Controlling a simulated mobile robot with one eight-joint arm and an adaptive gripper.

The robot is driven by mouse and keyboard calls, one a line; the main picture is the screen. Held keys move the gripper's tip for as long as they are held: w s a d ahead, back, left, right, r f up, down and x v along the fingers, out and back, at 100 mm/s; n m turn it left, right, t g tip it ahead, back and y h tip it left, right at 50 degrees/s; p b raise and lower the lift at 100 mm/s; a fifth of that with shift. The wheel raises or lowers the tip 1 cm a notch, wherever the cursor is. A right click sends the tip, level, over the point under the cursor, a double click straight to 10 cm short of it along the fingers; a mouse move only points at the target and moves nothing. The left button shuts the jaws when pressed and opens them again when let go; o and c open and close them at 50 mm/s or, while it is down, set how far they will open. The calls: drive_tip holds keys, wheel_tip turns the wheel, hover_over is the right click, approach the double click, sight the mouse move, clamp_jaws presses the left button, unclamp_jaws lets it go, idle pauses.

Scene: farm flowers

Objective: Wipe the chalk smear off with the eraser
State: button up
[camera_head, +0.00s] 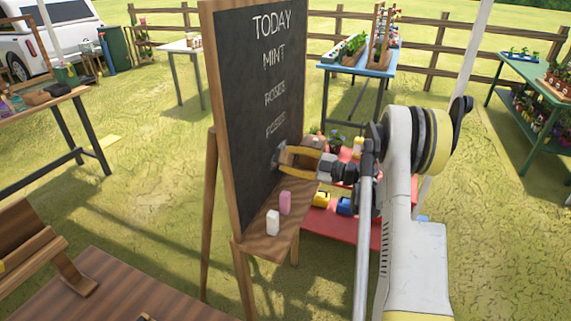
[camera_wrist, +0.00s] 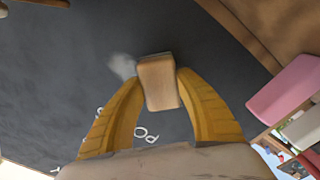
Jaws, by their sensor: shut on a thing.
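The chalkboard (camera_head: 240,110) stands on a wooden easel, with chalk lines such as TODAY and MINT on it. My gripper (camera_head: 284,157) is at the board's lower right. Its two yellow fingers are shut on a tan-brown block, the eraser (camera_wrist: 158,84), which is held close to the board. I cannot tell whether the eraser touches the board. The pale chalk smear (camera_wrist: 122,66) shows in the wrist view just left of the eraser, beside the left fingertip. In the head view I cannot make the smear out clearly.
A pink block (camera_head: 285,203) and a white block (camera_head: 272,222) stand on the easel's ledge (camera_head: 258,244) below my gripper. A red table (camera_head: 345,230) with toy cars is behind on the right. A brown wooden table (camera_head: 130,285) is in the left foreground.

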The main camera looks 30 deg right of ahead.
sight(270, 165)
drive_tip(key=w+d, duration=0.5)
drive_tip(key=d, duration=0.1)
drive_tip(key=shift+d, duration=0.2)
drive_tip(key=shift+s+a, duration=0.75)
drive_tip(key=shift+a, duration=0.3)
drive_tip(key=shift+s+a, duration=0.8)
drive_tip(key=shift+a, duration=0.2)
drive_tip(key=shift+s+a, duration=0.75)
drive_tip(key=shift+a, duration=0.3)
drive_tip(key=shift+s+a, duration=1.1)
drive_tip(key=shift+a, duration=0.15)
drive_tip(key=shift+s+a, duration=1.05)
drive_tip(key=shift+a, duration=0.2)
drive_tip(key=shift+r, duration=0.15)
drive_tip(key=shift+w+r, duration=0.15)
drive_tip(key=shift+r, duration=0.15)
drive_tip(key=shift+w+d, duration=1.45)
drive_tip(key=shift+d, duration=0.4)
drive_tip(key=shift+w+d, duration=1.4)
drive_tip(key=shift+d, duration=0.5)
drive_tip(key=shift+w+d, duration=1.45)
drive_tip(key=shift+d, duration=0.4)
drive_tip(key=shift+s+a, duration=1.45)
drive_tip(key=shift+a, duration=0.45)
drive_tip(key=shift+s+a, duration=1.45)
drive_tip(key=shift+a, duration=0.4)
drive_tip(key=shift+s+a, duration=1.45)
drive_tip(key=shift+a, duration=0.45)
